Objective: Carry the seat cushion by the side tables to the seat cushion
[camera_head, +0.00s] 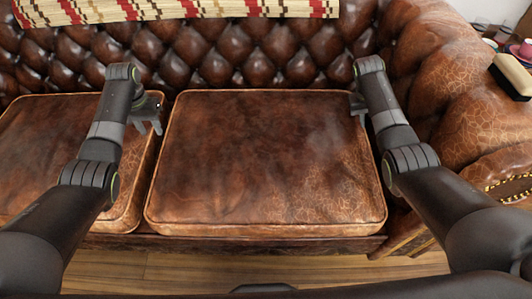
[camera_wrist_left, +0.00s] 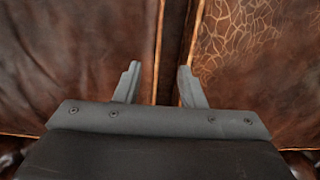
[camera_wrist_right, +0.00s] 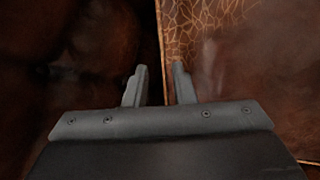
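A brown leather seat cushion (camera_head: 262,160) with piped edges lies flat on the sofa, nearest the right armrest; it also shows in the left wrist view (camera_wrist_left: 75,60) and right wrist view (camera_wrist_right: 240,80). A second seat cushion (camera_head: 50,150) lies to its left across a narrow gap and shows in the left wrist view (camera_wrist_left: 260,60). My left gripper (camera_head: 149,128) is open and empty above the gap. My right gripper (camera_head: 357,108) is at the right cushion's back right edge. Its fingers (camera_wrist_right: 159,70) are apart, with the piped edge seen between them; contact is unclear.
The tufted backrest (camera_head: 230,50) rises behind, with a striped woven throw (camera_head: 180,8) on top. A rolled armrest (camera_head: 445,80) stands at the right, with a brush (camera_head: 512,76) by it. Small items (camera_head: 515,45) sit at the upper right. Wooden floor (camera_head: 160,270) shows in front.

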